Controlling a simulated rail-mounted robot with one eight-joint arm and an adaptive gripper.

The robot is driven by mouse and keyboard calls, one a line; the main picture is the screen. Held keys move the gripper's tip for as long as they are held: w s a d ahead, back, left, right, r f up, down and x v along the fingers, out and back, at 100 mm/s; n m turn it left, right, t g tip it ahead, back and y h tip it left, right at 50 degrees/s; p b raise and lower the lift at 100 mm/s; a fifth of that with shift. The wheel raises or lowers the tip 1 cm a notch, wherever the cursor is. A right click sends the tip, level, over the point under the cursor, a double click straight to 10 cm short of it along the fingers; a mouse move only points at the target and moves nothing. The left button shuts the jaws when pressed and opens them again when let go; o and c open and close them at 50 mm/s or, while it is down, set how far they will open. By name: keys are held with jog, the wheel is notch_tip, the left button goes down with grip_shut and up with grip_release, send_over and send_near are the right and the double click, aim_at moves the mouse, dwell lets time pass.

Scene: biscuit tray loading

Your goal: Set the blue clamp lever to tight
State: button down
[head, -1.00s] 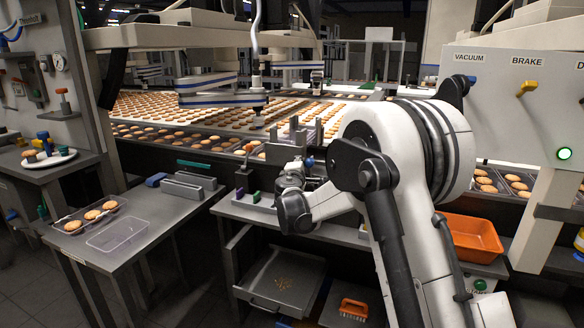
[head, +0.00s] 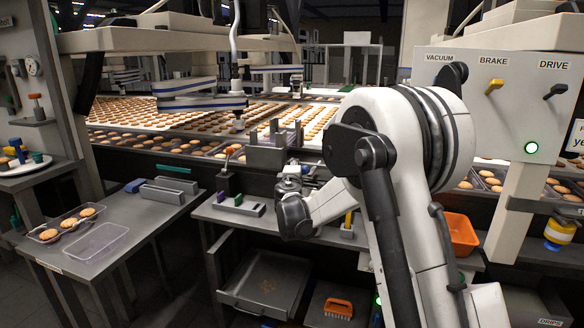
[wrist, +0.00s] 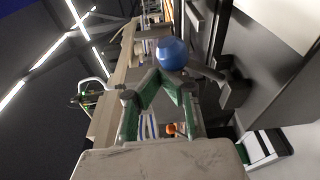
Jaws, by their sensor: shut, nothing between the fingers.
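A round blue knob (wrist: 173,53) on a dark grey arm shows in the wrist view, just beyond my fingertips; I take it to be the clamp lever. My gripper (wrist: 157,76) is shut and empty, its green-sided fingers meeting close to the knob's lower left. I cannot tell whether they touch it. In the head view my own arm hides most of the gripper and the lever, so the lever's setting and any tight mark cannot be read.
An orange-knobbed lever shows in the wrist view (wrist: 170,128). Grey upright blocks (head: 266,157) stand by the conveyor. A purple-and-green block holder (head: 238,205) lies on the bench. The label panel (head: 490,95) with yellow and black levers is at right. An orange bin (head: 462,232) sits below.

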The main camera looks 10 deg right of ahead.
jog(key=shift+s+d+f, duration=0.1)
jog(key=shift+s+d, duration=0.15)
jog(key=shift+d, duration=0.3)
notch_tip(320, 180, up, 3)
jog(key=w+a+p, duration=0.2)
jog(key=a, duration=0.1)
jog(key=f+v, duration=0.1)
jog(key=v, duration=0.8)
jog(key=shift+s+a+f, duration=0.2)
jog(key=shift+a+f, duration=0.2)
jog(key=shift+a, duration=0.15)
